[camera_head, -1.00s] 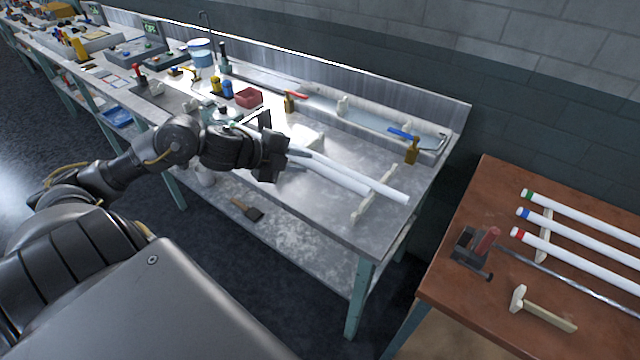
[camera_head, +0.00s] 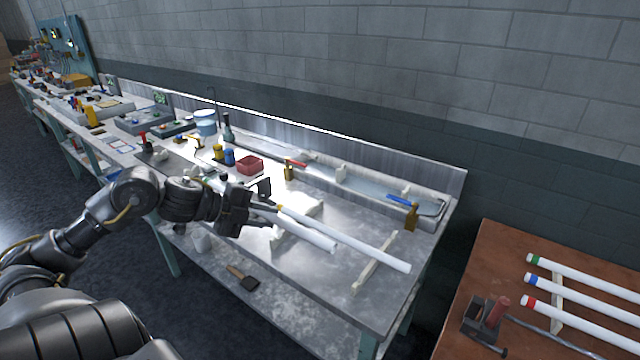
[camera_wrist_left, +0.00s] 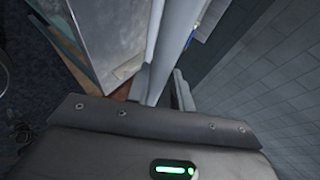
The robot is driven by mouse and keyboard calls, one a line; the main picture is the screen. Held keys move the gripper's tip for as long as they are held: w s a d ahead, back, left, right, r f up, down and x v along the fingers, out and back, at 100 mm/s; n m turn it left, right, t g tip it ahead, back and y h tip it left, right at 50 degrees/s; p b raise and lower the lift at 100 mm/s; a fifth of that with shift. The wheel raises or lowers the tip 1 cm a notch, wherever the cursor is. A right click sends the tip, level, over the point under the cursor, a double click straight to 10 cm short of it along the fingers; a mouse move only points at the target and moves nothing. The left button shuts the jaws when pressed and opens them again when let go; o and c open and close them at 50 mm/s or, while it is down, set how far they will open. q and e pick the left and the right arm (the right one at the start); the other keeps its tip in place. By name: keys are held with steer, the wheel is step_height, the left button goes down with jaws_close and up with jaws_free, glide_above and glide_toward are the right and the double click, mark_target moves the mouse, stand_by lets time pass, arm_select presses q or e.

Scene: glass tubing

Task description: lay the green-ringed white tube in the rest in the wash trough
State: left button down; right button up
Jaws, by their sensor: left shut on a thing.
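In the left wrist view a white tube (camera_wrist_left: 174,45) runs out between the fingers. A yellow-ringed white tube (camera_head: 350,241) lies just beyond, across a pale rest (camera_head: 375,264). A green-ringed white tube (camera_head: 580,272) lies on the brown table at the right. My right gripper is out of view.
Blue-ringed (camera_head: 580,292) and red-ringed (camera_head: 580,316) tubes lie beside the green-ringed one. Brass-coloured posts (camera_head: 411,217) stand at the trough's front edge. A red box (camera_head: 249,165) and small bottles (camera_head: 229,157) stand behind the gripper. A brush (camera_head: 243,278) lies on the lower shelf.

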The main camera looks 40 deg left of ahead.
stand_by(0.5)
arm_select(q)
steer(key=d+f+m+g+h, duration=0.2)
steer(key=d+f+m, duration=0.1)
steer(key=d, duration=0.9)
steer(key=d+f+m+g+h, duration=0.1)
steer(key=d+f+m+h, duration=0.1)
steer(key=d, duration=1)
steer(key=shift+d+f+m+g+h, duration=0.3)
steer(key=shift+d+f+m+g, duration=0.1)
steer(key=shift+f, duration=0.05)
